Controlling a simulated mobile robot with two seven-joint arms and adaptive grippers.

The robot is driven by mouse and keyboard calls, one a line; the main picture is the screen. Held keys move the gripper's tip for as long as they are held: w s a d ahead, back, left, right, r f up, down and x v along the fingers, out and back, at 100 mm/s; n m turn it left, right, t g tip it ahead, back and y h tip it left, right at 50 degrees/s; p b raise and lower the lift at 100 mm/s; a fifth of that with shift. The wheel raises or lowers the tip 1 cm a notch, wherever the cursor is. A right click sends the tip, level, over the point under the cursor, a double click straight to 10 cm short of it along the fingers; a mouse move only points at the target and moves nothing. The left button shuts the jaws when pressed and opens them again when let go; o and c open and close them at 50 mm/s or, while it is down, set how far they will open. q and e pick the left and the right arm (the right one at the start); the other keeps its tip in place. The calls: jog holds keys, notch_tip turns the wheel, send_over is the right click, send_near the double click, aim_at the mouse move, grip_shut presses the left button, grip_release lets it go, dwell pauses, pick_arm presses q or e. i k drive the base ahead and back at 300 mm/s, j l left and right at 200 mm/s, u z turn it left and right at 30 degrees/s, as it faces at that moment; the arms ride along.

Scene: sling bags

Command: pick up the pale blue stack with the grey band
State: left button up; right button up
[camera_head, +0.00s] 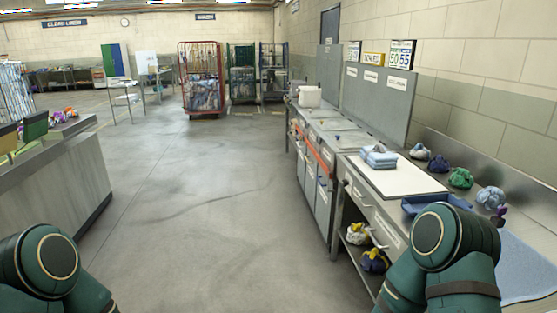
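A pale blue folded stack (378,157) with what looks like a greyish band across it lies on the back part of a white board (402,182) on the right-hand worktop. The band is small and hard to make out. My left arm shows at the bottom left and my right arm at the bottom right, in front of the worktop. Neither gripper shows in the view. Nothing visible touches the stack.
Several tied bundles (461,178) line the worktop's wall side. A dark blue tray (436,205) lies in front of the board, partly behind my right arm. Two bundles (374,261) sit on the shelf below. A grey counter (60,180) stands left. The floor between is clear.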

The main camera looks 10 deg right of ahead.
aim_at(378, 157)
jog(key=i+z, duration=0.15)
jog(key=i, duration=0.3)
jog(key=i+j+z, duration=0.15)
jog(key=i, duration=0.25)
jog(key=i+j+z, duration=0.2)
jog(key=i, duration=0.25)
jog(key=i+j+z, duration=0.15)
jog(key=i+z, duration=0.15)
jog(key=z, duration=0.15)
jog(key=i+j+z, duration=0.3)
jog(key=z, duration=0.2)
jog(key=i+j+z, duration=0.25)
jog(key=z, duration=0.2)
jog(key=i+j+z, duration=0.15)
jog(key=j+z, duration=0.35)
